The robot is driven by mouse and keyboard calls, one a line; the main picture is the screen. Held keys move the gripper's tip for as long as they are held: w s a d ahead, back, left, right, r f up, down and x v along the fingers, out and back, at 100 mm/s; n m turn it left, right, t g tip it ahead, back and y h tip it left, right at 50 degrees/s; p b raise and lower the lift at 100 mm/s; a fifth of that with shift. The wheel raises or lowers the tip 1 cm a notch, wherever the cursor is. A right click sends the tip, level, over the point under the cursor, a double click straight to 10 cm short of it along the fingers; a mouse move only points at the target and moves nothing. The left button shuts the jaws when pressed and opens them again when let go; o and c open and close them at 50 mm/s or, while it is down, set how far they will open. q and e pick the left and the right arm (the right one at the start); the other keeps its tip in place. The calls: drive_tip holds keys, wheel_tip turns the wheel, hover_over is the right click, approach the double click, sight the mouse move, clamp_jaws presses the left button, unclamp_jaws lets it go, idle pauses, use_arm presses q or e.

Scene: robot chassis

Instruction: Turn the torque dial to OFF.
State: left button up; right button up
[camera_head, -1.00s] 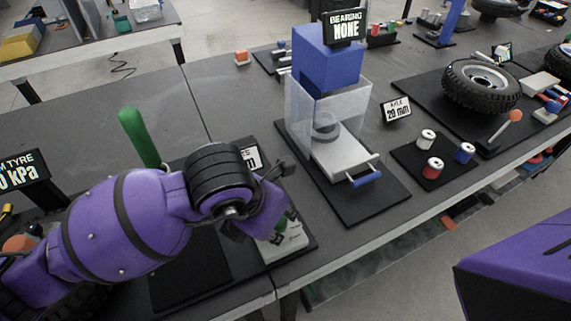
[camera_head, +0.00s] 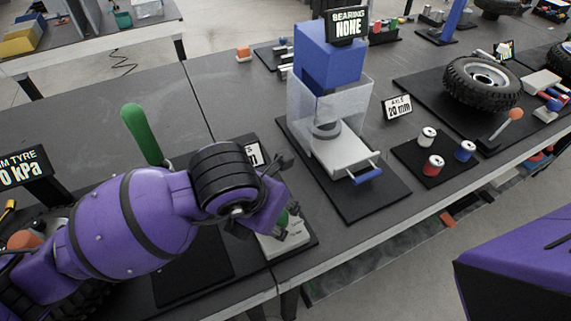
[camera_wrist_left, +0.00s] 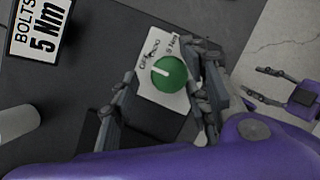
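The torque dial (camera_wrist_left: 169,73) is a round green knob with a white pointer mark, on a pale plate (camera_wrist_left: 150,45) with small, hard-to-read labels. In the left wrist view the mark points left and slightly up. In the head view the dial (camera_head: 283,217) is partly hidden by my left gripper (camera_head: 284,192). My left gripper also shows in the left wrist view (camera_wrist_left: 160,98), open, with its fingers on either side of the dial; contact is unclear. My right gripper (camera_wrist_left: 265,85) appears open and empty at the right of the left wrist view, over the floor.
A sign (camera_wrist_left: 40,35) reads "BOLTS 5 Nm". A green handle (camera_head: 142,133) rises behind my left arm. A blue press (camera_head: 330,60) with a clear guard stands right of the dial. Cans (camera_head: 433,165) and a tyre (camera_head: 482,84) lie farther right.

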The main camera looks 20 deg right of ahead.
use_arm(q)
drive_tip(key=shift+s+d, duration=0.1)
drive_tip(key=shift+d, duration=0.05)
drive_tip(key=shift+s+r, duration=0.1)
drive_tip(key=v, duration=1.1)
drive_tip(key=shift+r, duration=0.4)
use_arm(e)
drive_tip(key=shift+w+a+r+t, duration=0.1)
drive_tip(key=shift+w+t, duration=0.05)
drive_tip(key=shift+w, duration=0.45)
drive_tip(key=shift+w+a+r+t, duration=0.1)
drive_tip(key=shift+w+t, duration=0.05)
drive_tip(key=shift+w, duration=0.45)
drive_tip(key=shift+s+f, duration=0.1)
drive_tip(key=shift+s, duration=0.25)
